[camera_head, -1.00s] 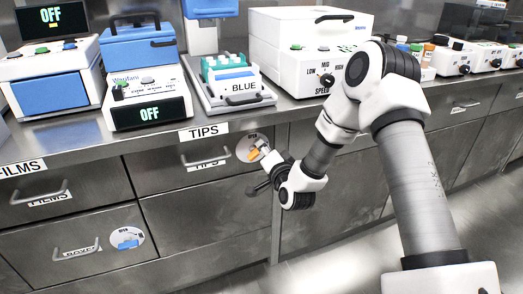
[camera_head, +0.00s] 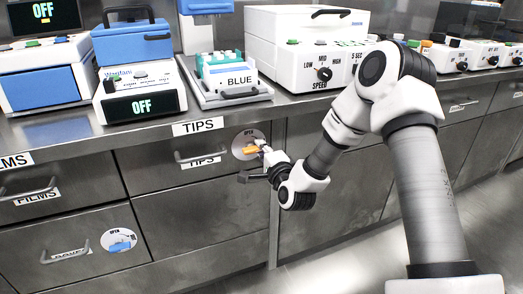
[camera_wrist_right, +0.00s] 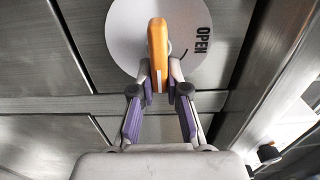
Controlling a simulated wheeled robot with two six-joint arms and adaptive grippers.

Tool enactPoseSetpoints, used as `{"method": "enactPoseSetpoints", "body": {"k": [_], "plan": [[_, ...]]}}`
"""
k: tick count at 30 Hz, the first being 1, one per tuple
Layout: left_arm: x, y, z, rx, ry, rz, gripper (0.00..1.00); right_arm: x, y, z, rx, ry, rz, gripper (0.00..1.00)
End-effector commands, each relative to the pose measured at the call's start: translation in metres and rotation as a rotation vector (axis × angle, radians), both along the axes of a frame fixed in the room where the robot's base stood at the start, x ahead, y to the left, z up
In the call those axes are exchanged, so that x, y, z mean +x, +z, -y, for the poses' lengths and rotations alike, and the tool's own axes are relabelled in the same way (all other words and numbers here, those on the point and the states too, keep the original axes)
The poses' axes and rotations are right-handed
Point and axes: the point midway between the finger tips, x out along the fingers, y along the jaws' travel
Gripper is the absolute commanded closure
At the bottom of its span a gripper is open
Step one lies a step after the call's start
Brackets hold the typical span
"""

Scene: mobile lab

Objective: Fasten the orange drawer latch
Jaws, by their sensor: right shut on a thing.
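The orange latch (camera_head: 246,151) sits on a round white plate (camera_head: 240,144) at the right end of the TIPS drawer (camera_head: 166,171). In the head view its handle lies roughly level. In the right wrist view the orange latch (camera_wrist_right: 157,45) stands lengthwise between my fingertips, in front of the white plate (camera_wrist_right: 118,32) marked OPEN. My right gripper (camera_wrist_right: 158,78) is shut on the lower end of the latch. In the head view my right gripper (camera_head: 264,150) reaches the plate from the right and hides part of it. My left gripper is not in view.
A blue latch (camera_head: 119,246) on another round plate is on the lower left drawer. Drawer handles (camera_head: 202,158) stick out from the fronts. The counter above holds a tips rack (camera_head: 222,72) and several machines. The floor at right is clear.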

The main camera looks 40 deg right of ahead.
Motion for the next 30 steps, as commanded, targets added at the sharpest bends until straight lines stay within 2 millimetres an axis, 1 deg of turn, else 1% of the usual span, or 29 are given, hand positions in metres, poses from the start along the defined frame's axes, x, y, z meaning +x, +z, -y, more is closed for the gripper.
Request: {"method": "enactPoseSetpoints", "body": {"k": [12,13,14,15,22,25,28,30], "plan": [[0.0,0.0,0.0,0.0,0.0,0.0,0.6,0.0,-0.001,0.0,0.008,0.001,-0.001,1.0],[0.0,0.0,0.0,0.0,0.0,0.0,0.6,0.0,-0.001,0.0,0.008,0.001,-0.001,0.76],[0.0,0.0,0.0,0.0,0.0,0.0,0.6,0.0,-0.001,0.0,0.008,0.001,-0.001,0.65],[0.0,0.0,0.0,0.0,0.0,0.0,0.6,0.0,-0.001,0.0,0.008,0.0,-0.001,0.6],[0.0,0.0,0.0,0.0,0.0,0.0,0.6,0.0,-0.001,0.0,0.007,0.0,0.001,0.6],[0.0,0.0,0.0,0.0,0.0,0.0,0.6,-0.004,-0.001,-0.001,0.007,0.0,0.0,0.6],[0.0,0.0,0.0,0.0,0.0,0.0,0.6,-0.016,-0.001,-0.004,0.01,0.0,-0.001,0.6],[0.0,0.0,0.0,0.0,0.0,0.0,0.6,-0.031,-0.001,-0.007,0.012,-0.001,-0.002,0.6]]}}
